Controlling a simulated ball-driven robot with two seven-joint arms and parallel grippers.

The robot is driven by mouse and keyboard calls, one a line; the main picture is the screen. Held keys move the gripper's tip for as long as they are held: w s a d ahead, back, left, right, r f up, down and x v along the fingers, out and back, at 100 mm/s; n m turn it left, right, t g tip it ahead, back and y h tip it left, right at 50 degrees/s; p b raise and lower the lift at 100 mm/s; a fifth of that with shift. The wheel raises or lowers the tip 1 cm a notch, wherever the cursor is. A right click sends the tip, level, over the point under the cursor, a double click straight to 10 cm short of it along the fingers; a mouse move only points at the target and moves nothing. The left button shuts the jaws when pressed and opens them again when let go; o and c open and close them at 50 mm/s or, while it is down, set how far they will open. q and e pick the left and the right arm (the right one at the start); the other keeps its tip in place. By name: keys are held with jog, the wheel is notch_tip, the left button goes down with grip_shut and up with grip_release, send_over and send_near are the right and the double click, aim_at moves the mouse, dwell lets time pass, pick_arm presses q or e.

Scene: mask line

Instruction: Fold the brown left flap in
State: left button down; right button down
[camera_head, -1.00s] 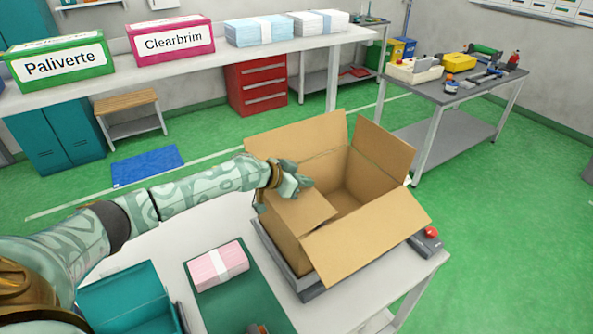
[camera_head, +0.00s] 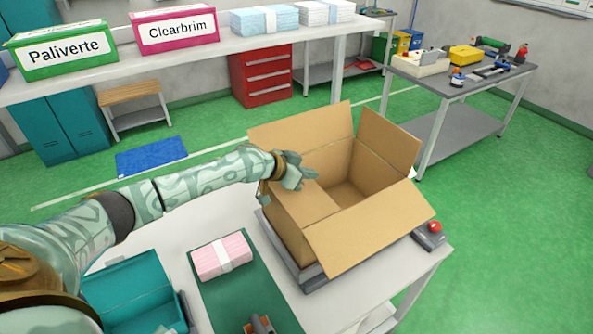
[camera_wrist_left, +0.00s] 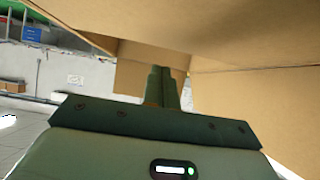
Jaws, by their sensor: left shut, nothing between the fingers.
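The brown cardboard box (camera_head: 290,230) stands on a grey base on the white table, with its top partly open. Its left flap (camera_head: 309,204) slants inward over the left side of the opening. The far flap (camera_head: 302,138), right flap (camera_head: 388,143) and near flap (camera_head: 372,238) stand outward. My left gripper (camera_head: 302,176) is at the far end of the left flap, beside the far flap. In the left wrist view its shut, empty fingers (camera_wrist_left: 161,88) are close to the cardboard (camera_wrist_left: 250,100); contact cannot be told.
A pink pack (camera_head: 221,257) lies on a green mat (camera_head: 245,295). A teal bin (camera_head: 130,290) stands to its left. A device with a red button (camera_head: 432,233) is right of the box. A shelf with labelled boxes (camera_head: 65,45) is behind.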

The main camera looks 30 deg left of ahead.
pick_arm(q)
jog(key=v, duration=1.6)
jog(key=shift+p, duration=0.35)
jog(key=shift+f, duration=0.15)
